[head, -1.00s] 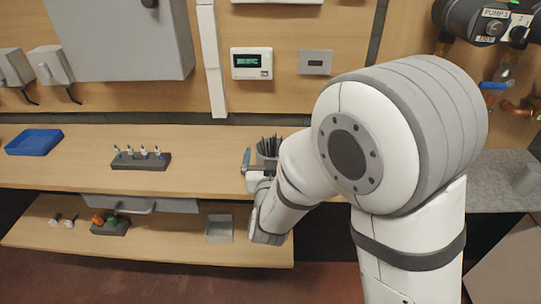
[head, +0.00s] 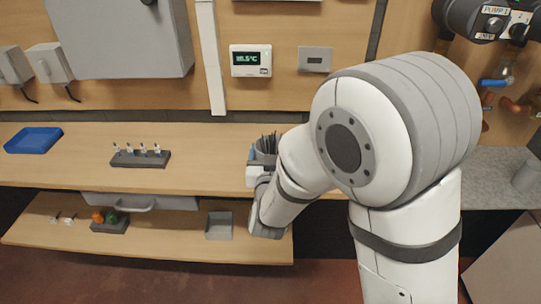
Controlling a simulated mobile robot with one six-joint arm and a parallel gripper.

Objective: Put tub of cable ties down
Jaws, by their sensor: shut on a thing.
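The tub of cable ties (head: 266,149) is a grey tub with dark ties standing up out of it. It shows at the right part of the upper wooden shelf, and its lower part is hidden by my gripper and arm. My gripper (head: 256,164) is at the tub, shut on it, with a blue finger part showing at the tub's left side. The tub looks upright. Whether its base touches the shelf (head: 210,150) is hidden.
A dark rack (head: 140,158) with several small bottles and a blue tray (head: 34,140) stand to the left on the upper shelf. The upper shelf between rack and tub is clear.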

